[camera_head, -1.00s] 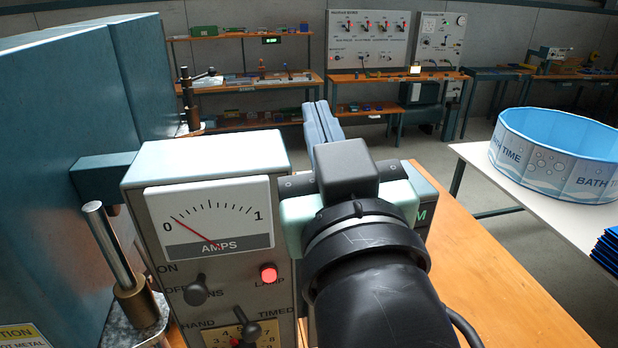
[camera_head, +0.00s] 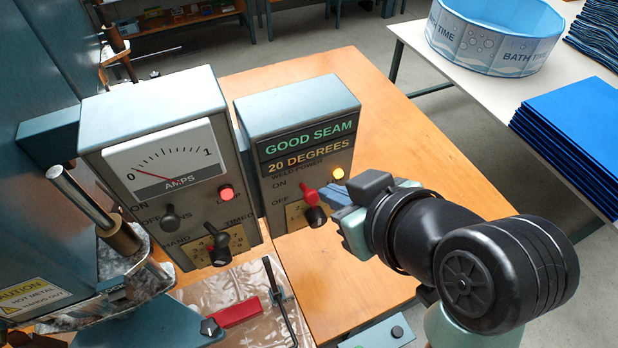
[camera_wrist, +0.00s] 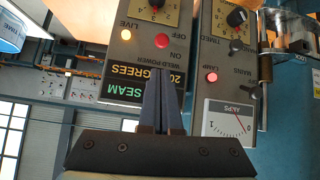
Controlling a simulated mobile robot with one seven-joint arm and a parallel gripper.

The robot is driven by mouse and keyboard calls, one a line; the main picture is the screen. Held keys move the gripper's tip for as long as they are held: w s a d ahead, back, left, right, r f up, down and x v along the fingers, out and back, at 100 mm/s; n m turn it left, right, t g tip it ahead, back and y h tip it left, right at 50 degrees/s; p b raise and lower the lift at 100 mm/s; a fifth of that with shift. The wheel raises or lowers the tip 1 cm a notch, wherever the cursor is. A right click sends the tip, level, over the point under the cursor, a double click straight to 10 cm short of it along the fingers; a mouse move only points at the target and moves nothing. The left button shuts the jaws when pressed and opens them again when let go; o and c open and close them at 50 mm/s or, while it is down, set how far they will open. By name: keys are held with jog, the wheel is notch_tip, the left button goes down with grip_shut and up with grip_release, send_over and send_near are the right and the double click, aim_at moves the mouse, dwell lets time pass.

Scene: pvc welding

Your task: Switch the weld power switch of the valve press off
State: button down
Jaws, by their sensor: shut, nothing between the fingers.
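The valve press's right control box (camera_head: 300,105) has a panel reading GOOD SEAM and 20 DEGREES. Below its WELD POWER label is a red-tipped switch (camera_head: 310,196) beside the ON and OFF marks. Its red tip also shows in the wrist view (camera_wrist: 160,41), upside down. I cannot tell surely which way the lever points. The lamp (camera_head: 338,173), marked LIVE in the wrist view (camera_wrist: 126,35), glows amber. My gripper (camera_head: 332,193) is shut and empty, its blue fingers pointing at the panel just right of the switch. Contact is not clear.
A black knob (camera_head: 316,216) sits just below the switch. The left box (camera_head: 160,150) carries an amps dial, a lit red lamp (camera_head: 226,192) and more knobs. A clear sheet (camera_head: 250,290) lies in front. The wooden tabletop (camera_head: 400,130) is open to the right.

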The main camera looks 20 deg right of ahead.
aim_at(307, 192)
jog(key=p+x, duration=0.1)
jog(key=x, duration=0.8)
jog(key=shift+p, duration=0.4)
jog(key=shift+w+f, duration=0.1)
jog(key=shift+w+f+b, duration=0.1)
jog(key=shift+f+b, duration=0.05)
jog(key=shift+b, duration=0.2)
